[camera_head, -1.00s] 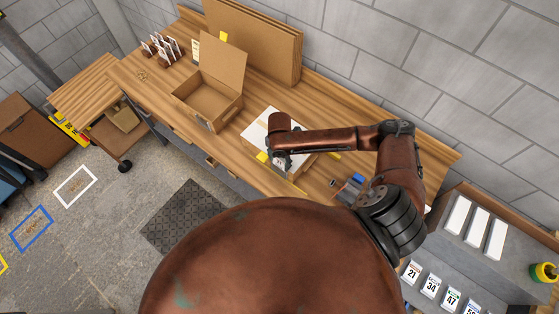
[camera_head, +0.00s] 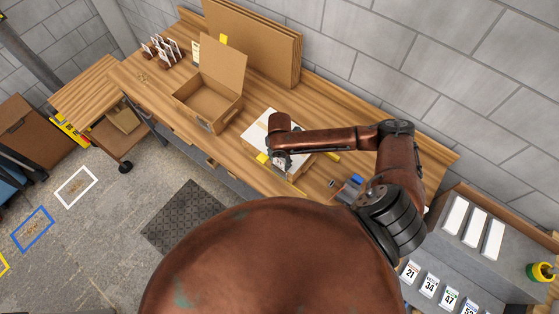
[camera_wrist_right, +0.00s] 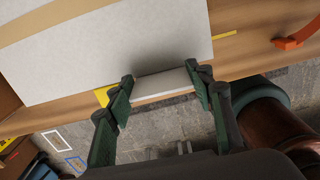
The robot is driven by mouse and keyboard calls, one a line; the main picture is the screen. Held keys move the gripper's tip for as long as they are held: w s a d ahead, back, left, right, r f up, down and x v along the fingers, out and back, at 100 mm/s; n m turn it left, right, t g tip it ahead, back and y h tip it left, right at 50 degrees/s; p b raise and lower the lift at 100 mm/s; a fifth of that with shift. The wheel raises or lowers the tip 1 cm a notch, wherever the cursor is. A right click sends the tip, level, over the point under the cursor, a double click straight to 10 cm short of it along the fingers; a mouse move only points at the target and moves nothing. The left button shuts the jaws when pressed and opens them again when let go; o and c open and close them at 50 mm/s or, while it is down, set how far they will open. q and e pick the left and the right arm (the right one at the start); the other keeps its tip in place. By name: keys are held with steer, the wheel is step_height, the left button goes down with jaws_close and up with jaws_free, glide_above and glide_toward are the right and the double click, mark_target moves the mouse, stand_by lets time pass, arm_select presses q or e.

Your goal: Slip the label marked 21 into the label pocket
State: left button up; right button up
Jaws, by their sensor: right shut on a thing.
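The label marked 21 (camera_head: 409,271) is the leftmost of a row of white labels on the grey unit at the lower right in the head view. The open cardboard box (camera_head: 207,100) on the bench has a small grey fitting (camera_head: 206,125) on its front, which may be the label pocket; it is too small to tell. My right gripper (camera_head: 283,164) is low over the bench at the white-topped package. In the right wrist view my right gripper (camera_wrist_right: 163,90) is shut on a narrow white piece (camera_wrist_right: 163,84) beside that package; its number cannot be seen. My left gripper is not in view.
The white-topped package (camera_wrist_right: 120,50) with a tan tape strip lies on the wooden bench (camera_head: 330,118). Flat cardboard (camera_head: 255,40) leans on the wall behind. White slabs (camera_head: 475,226) lie on the right unit, and a yellow tape roll (camera_head: 541,271) stands at the far right.

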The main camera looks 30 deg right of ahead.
steer(key=shift+f, duration=0.5)
stand_by(0.3)
steer(key=o, duration=0.8)
steer(key=shift+r, duration=0.2)
step_height(320, 180, up, 12)
steer(key=shift+f, duration=0.15)
stand_by(0.4)
